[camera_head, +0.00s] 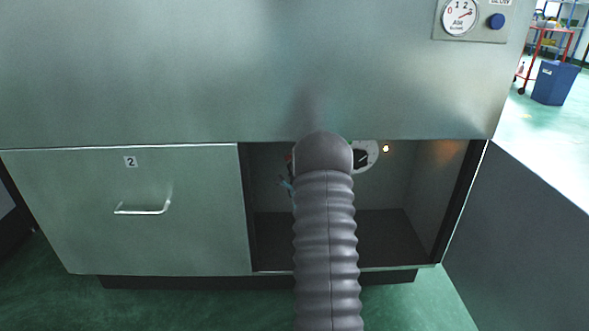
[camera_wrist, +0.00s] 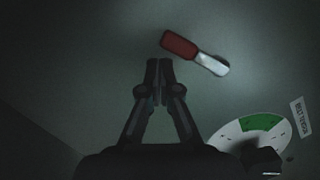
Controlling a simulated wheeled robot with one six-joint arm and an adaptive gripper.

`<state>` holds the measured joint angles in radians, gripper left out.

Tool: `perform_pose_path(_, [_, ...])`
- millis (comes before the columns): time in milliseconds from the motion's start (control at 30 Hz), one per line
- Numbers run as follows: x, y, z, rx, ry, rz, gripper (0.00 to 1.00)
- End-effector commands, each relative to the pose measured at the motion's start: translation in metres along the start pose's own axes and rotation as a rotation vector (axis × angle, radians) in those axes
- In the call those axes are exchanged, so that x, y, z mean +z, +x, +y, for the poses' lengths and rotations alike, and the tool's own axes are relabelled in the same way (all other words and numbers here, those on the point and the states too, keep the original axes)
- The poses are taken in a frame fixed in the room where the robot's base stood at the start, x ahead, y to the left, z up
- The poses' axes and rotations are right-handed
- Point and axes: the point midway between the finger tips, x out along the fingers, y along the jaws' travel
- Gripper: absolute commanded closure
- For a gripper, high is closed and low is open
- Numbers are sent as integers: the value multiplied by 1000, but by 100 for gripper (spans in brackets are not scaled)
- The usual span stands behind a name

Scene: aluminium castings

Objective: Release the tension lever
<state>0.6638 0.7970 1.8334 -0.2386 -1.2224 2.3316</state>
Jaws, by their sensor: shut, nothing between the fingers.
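The tension lever (camera_wrist: 193,52) shows in the wrist view as a short bar with a red end at left and a pale end at right, slanting down to the right. It is on the back wall of an open compartment. My gripper (camera_wrist: 159,64) is shut and empty. In the picture its fingertips lie just below and left of the red end; I see no clear contact. A round belt tension dial (camera_wrist: 257,123) with a green sector is at lower right. The dial also shows in the head view (camera_head: 372,154). My arm hides most of the gripper and lever there.
The compartment (camera_head: 407,234) is open, with side walls and a floor around my arm. A closed door marked 2 (camera_head: 142,188) is at left, and an opened door panel (camera_head: 530,240) stands at right. A blue bin (camera_head: 553,83) stands far right.

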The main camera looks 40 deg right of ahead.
Motion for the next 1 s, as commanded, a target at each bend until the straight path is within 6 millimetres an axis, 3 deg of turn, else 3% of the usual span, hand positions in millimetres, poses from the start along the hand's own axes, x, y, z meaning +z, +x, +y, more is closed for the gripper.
perform_pose_path(233, [-27,-5,23,7,3,-2,100])
perform_pose_path(700, [-23,-86,32,7,2,-3,100])
perform_pose_path(1000, [-22,-104,34,6,2,-6,100])
